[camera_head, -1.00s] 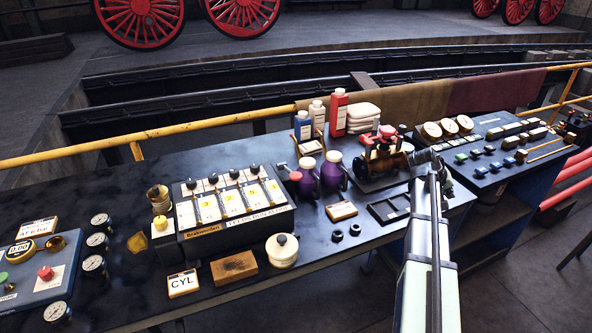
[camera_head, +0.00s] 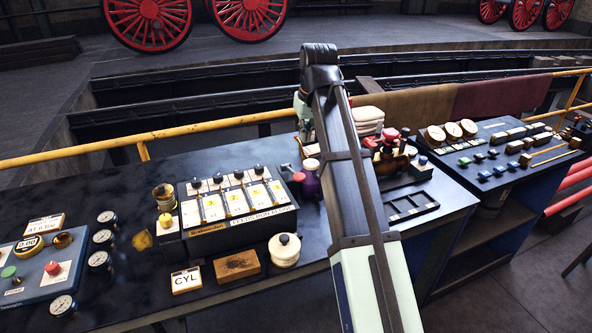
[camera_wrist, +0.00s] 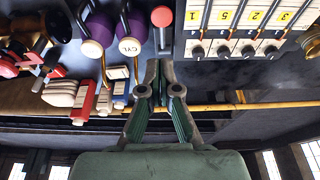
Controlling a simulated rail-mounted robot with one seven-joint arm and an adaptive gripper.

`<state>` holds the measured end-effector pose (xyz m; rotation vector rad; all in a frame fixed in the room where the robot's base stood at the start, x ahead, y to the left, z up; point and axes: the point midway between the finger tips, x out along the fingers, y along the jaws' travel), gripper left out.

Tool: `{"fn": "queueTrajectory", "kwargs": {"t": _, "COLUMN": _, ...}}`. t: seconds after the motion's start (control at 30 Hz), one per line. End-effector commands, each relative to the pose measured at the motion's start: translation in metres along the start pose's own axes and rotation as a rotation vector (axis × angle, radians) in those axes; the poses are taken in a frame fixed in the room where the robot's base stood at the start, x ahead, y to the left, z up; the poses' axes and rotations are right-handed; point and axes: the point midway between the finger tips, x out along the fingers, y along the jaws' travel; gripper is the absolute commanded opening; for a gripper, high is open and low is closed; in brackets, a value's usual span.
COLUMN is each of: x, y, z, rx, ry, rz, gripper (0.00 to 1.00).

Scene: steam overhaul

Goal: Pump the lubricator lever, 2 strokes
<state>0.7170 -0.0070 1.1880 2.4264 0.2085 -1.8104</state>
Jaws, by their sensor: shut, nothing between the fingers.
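The lubricator (camera_head: 235,220) is a dark box with several numbered white plates and black knobs, standing mid-bench. Its lever, with a red end (camera_head: 298,177), sticks out at the right side. In the wrist view, the red lever end (camera_wrist: 162,17) is just beyond my fingertips, between the purple cans and the numbered plates. My gripper (camera_wrist: 160,65) is shut and empty; I see no clear contact with the lever. In the head view my own arm hides the gripper.
Purple oil cans (camera_wrist: 131,38) stand close beside the lever, labelled CYL in the wrist view. Bottles and folded white cloths (camera_head: 367,117) are behind them. A lidded cream pot (camera_head: 284,249), a wooden block (camera_head: 236,265) and a CYL card (camera_head: 186,281) lie in front.

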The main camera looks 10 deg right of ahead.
Motion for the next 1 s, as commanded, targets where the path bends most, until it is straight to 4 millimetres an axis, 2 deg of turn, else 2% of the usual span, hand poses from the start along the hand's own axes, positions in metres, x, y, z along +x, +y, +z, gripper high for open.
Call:
{"fn": "queueTrajectory", "kwargs": {"t": 0.37, "x": -0.002, "y": -0.003, "z": 0.0, "rx": -0.005, "ry": -0.001, "rz": -0.006, "gripper": 0.0}}
{"fn": "queueTrajectory", "kwargs": {"t": 0.53, "x": 0.004, "y": -0.003, "z": 0.0, "rx": -0.005, "ry": -0.001, "rz": -0.005, "gripper": 0.0}}
{"fn": "queueTrajectory", "kwargs": {"t": 0.67, "x": 0.017, "y": -0.003, "z": 0.001, "rx": -0.005, "ry": -0.003, "rz": -0.006, "gripper": 0.0}}
{"fn": "queueTrajectory", "kwargs": {"t": 1.0, "x": 0.074, "y": -0.004, "z": 0.001, "rx": -0.005, "ry": -0.004, "rz": -0.006, "gripper": 0.0}}
